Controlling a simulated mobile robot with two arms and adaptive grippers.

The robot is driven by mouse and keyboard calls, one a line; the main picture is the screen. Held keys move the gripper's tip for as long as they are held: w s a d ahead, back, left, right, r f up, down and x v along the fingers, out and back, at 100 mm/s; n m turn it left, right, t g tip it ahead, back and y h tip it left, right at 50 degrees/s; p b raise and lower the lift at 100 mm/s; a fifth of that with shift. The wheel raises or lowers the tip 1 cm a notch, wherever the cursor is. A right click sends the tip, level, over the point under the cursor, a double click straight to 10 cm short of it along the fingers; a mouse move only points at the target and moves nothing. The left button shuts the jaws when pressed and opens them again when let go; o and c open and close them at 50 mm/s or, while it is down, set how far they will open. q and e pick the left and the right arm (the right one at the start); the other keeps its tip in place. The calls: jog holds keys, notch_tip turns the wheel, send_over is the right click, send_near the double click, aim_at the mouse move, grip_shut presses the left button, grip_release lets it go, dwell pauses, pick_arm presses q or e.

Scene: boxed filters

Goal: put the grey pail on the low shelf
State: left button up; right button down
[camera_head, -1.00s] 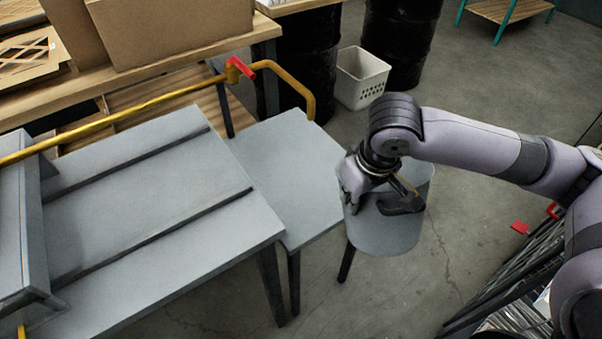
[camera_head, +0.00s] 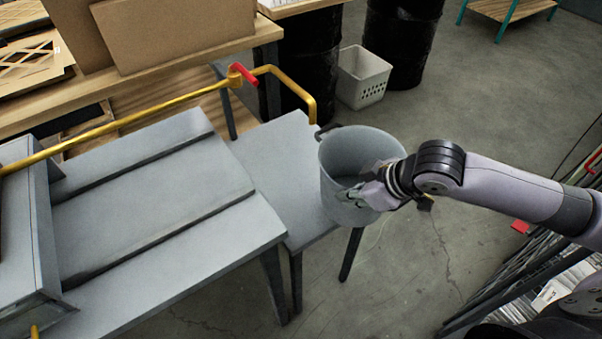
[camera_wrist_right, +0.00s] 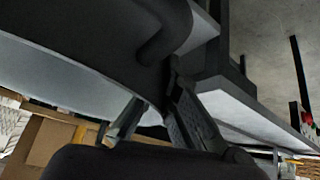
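The grey pail (camera_head: 340,160) is upright in the head view, over the right end of the low grey shelf (camera_head: 268,165). I cannot tell whether its base touches the shelf. A dark handle lug shows at its far left rim. My right gripper (camera_head: 362,192) is at the pail's right rim and appears shut on it. In the right wrist view, its fingers (camera_wrist_right: 160,118) are close against a large dark surface, and the contact is partly hidden. My left gripper is not in view.
A higher grey bench (camera_head: 150,215) with dark grooves adjoins the shelf's left side. A yellow rail (camera_head: 140,115) with a red fitting (camera_head: 243,73) runs behind. A white basket (camera_head: 363,78) and black drums stand beyond. A dark rack (camera_head: 530,275) is at lower right.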

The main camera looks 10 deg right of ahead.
jog(key=w+a+f+p, duration=0.2)
jog(key=w+a+f, duration=0.1)
jog(key=w+a, duration=0.5)
jog(key=shift+w+a+f, duration=0.15)
jog(key=shift+w+f, duration=0.05)
jog(key=shift+w, duration=1.35)
jog(key=shift+f, duration=0.1)
jog(key=c, duration=1.8)
grip_release()
jog(key=v, duration=1.2)
